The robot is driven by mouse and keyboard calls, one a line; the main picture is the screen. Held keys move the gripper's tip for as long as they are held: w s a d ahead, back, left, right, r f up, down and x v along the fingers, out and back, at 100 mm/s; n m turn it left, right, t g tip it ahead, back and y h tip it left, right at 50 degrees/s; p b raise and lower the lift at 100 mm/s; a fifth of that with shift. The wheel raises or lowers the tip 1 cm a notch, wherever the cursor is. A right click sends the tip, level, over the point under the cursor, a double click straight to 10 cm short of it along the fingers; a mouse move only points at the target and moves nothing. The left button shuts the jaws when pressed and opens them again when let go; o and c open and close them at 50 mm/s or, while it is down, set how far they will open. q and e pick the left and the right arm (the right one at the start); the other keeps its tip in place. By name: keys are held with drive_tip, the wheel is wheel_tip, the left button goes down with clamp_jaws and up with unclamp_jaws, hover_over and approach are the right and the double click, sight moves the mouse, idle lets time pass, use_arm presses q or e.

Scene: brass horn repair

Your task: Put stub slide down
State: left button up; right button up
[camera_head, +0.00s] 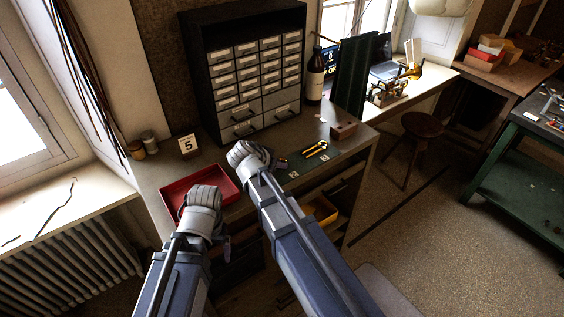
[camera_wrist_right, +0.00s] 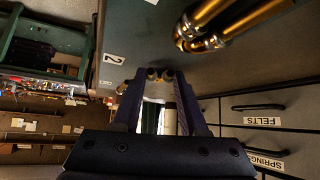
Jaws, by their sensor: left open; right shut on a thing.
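In the right wrist view, my right gripper (camera_wrist_right: 160,78) is shut on the stub slide (camera_wrist_right: 161,73). Only small brass tube ends show between the fingertips; the rest is hidden. The piece is close to the dark green mat, but I cannot tell whether it touches. In the head view, the right wrist is above the mat's left end (camera_head: 306,164) and mostly hides its gripper. A label "2" (camera_wrist_right: 113,59) is on the mat near the fingers. My left gripper (camera_head: 227,247), open, is small and partly hidden under its wrist, near the bench front.
Larger brass tubes (camera_wrist_right: 225,22) lie on the mat beside the held piece. A red tray (camera_head: 174,193) is on the bench at left. A drawer cabinet (camera_head: 246,75) stands behind. A brown block (camera_head: 344,130) is at the mat's far right. An open yellow drawer (camera_head: 322,210) is below.

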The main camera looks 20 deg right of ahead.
clamp_jaws()
